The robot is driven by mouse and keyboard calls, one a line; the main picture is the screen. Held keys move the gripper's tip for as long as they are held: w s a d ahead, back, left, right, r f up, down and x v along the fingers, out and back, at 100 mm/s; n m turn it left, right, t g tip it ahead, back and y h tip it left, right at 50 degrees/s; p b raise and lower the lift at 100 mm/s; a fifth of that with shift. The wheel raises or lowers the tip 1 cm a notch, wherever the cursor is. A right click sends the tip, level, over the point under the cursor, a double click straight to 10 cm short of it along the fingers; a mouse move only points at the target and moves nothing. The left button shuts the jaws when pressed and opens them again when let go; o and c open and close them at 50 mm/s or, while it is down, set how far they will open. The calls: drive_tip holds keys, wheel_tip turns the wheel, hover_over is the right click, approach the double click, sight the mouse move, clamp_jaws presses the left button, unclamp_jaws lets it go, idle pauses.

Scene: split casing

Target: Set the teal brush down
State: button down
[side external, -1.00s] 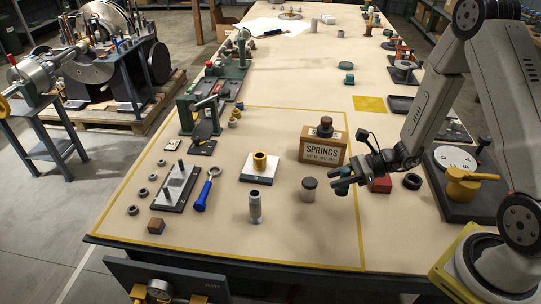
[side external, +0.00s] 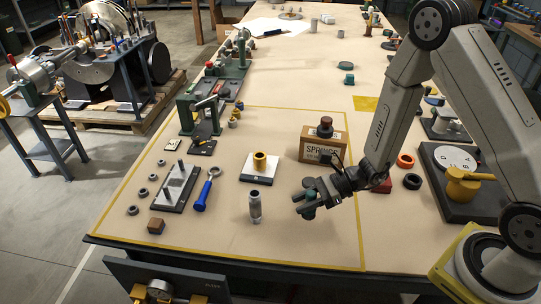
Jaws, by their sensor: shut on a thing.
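My gripper (side external: 304,202) is over the front right of the yellow-outlined area, left of the red block. It is shut on the teal brush (side external: 309,184), a small dark teal piece that shows at the fingers. The fingers hide much of the brush, and I cannot tell whether it touches the mat. The grey cylinder that stood at this spot is mostly hidden behind the gripper.
A silver cylinder (side external: 255,207) stands just left of the gripper. The SPRINGS box (side external: 322,145) is behind it. A white plate with a brass bushing (side external: 260,164) and a blue-handled tool (side external: 202,192) lie further left. The mat's front strip is clear.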

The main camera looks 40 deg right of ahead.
drive_tip(key=shift+s+a+f+g, duration=0.1)
drive_tip(key=shift+s+a+g, duration=0.1)
drive_tip(key=shift+a, duration=0.6)
drive_tip(key=shift+s+a+f+g, duration=0.1)
drive_tip(key=shift+a+g, duration=0.1)
drive_tip(key=shift+a, duration=0.6)
drive_tip(key=shift+f, duration=2.25)
drive_tip(key=shift+f+n, duration=0.15)
drive_tip(key=shift+n, duration=0.15)
drive_tip(key=shift+f, duration=1.6)
drive_tip(key=shift+f, duration=0.15)
drive_tip(key=shift+c, duration=2)
unclamp_jaws()
